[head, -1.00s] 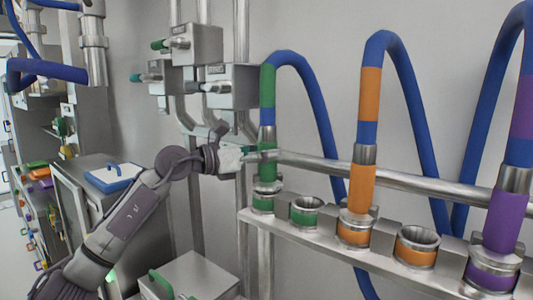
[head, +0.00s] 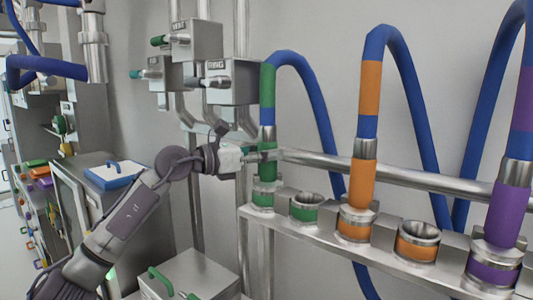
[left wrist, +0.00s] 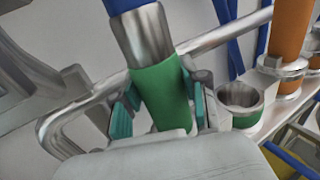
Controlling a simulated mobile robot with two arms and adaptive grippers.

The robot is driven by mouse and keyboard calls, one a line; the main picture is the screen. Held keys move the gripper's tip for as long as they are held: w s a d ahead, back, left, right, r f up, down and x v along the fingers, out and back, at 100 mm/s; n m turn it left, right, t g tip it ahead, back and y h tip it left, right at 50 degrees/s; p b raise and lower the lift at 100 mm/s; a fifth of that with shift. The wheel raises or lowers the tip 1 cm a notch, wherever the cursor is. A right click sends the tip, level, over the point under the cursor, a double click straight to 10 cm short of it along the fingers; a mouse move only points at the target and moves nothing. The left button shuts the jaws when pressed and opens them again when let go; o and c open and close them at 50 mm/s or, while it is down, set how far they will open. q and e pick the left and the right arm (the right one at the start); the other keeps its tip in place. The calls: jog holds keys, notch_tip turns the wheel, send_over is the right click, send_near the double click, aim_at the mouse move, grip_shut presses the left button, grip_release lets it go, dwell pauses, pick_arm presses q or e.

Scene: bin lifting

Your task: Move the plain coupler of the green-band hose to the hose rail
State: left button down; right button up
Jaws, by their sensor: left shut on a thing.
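The green-band hose (head: 318,100) is blue with a green band (head: 267,86) and arches over at the left end of the rail. Its green coupler (head: 267,166) with a silver collar stands upright, in or just over the leftmost green-ringed socket (head: 263,194). My left gripper (head: 262,152) is shut around this coupler from the left. In the left wrist view the coupler (left wrist: 160,94) sits between the teal finger pads; its lower end is hidden by the gripper body. The hose rail (head: 330,229) carries a row of sockets. My right gripper is not in view.
An empty green-ringed socket (head: 306,207) and an empty orange-ringed socket (head: 417,240) are on the rail. Orange (head: 361,183) and purple (head: 507,215) couplers stand upright beside them. A horizontal bar (head: 420,180) runs behind the couplers. Grey valve boxes (head: 232,80) hang above my left arm.

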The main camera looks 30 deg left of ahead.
pick_arm(q)
jog(key=c, duration=0.5)
grip_release()
jog(key=shift+f, duration=0.1)
jog(key=shift+v, duration=6.05)
